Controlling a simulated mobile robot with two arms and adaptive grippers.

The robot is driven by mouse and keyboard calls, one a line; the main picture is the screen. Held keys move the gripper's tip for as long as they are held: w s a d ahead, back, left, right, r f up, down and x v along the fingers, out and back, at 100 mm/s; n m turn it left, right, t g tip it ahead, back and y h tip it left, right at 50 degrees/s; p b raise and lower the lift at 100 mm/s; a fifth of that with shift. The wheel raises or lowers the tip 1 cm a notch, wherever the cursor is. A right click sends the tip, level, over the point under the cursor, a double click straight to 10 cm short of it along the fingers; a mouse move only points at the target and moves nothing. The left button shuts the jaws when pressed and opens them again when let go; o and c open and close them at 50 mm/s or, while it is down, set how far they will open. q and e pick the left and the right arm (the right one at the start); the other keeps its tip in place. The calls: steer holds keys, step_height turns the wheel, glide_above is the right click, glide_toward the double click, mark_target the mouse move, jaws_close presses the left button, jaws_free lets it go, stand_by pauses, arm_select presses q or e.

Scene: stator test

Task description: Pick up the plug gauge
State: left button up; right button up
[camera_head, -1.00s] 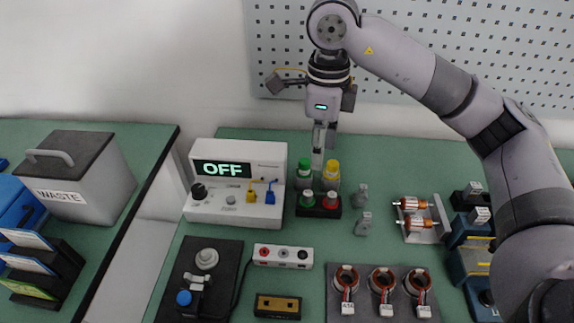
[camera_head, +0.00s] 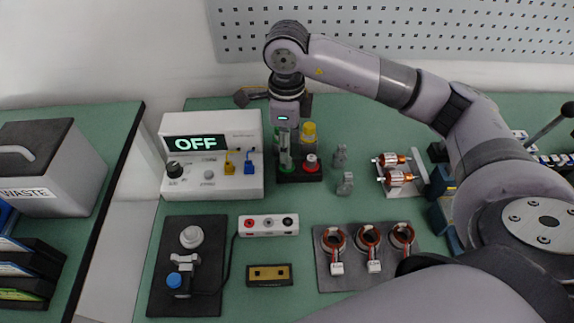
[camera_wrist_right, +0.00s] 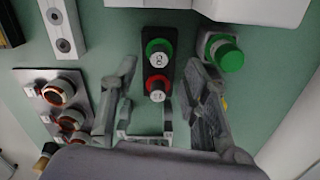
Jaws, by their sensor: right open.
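A black two-post stand (camera_head: 300,176) stands right of the OFF meter. It carries a green-topped piece (camera_wrist_right: 158,51) and a red-topped piece (camera_head: 311,163), both with small labels; they look like the go and no-go ends of the plug gauge, but I cannot be sure. The red top also shows in the wrist view (camera_wrist_right: 157,89). My right gripper (camera_head: 285,160) points down over the stand's green side. In the wrist view its open fingers (camera_wrist_right: 158,78) straddle the stand, with nothing between them clearly gripped. My left gripper is not in view.
A green-capped piece (camera_wrist_right: 225,54) and a yellow-capped piece (camera_head: 307,132) stand close behind the stand. The white OFF meter (camera_head: 213,183) is left; small grey parts (camera_head: 345,184) are right. Copper coils (camera_head: 368,238) and a socket strip (camera_head: 268,225) lie in front.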

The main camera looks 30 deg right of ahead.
mark_target(287, 166)
steer(key=shift+f+p, duration=0.7)
steer(key=shift+f, duration=2)
steer(key=shift+c, duration=0.6)
jaws_close()
